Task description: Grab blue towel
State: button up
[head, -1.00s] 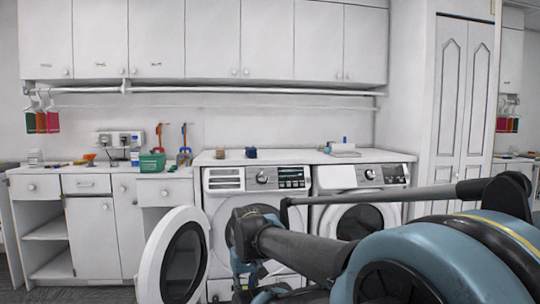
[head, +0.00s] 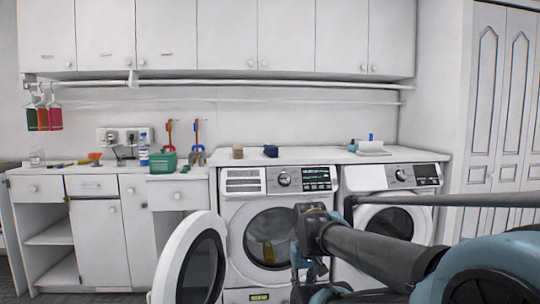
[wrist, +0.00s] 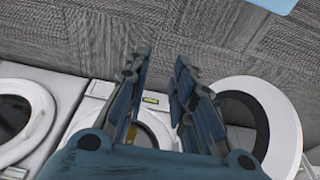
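A small dark blue folded item (head: 271,151), perhaps a towel, sits on the counter above the left washer. A flat light blue thing (wrist: 283,4) lies on the carpet at the top right edge of the wrist view, mostly cut off; I cannot tell what it is. My gripper (wrist: 163,62) is open, with nothing between its fingers, above the floor in front of the machines. In the head view it hangs low before the left washer (head: 245,211), partly hidden by my arm.
The left washer's round door (head: 158,262) stands open toward me. A yellow item (head: 268,251) shows in its drum opening. The right machine (head: 365,178) is partly behind my arm. A beige item (head: 238,152) and a green box (head: 162,163) stand on the counters.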

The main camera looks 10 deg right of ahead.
aim_at(271, 150)
jog(key=i, duration=1.4)
jog(key=z, duration=0.55)
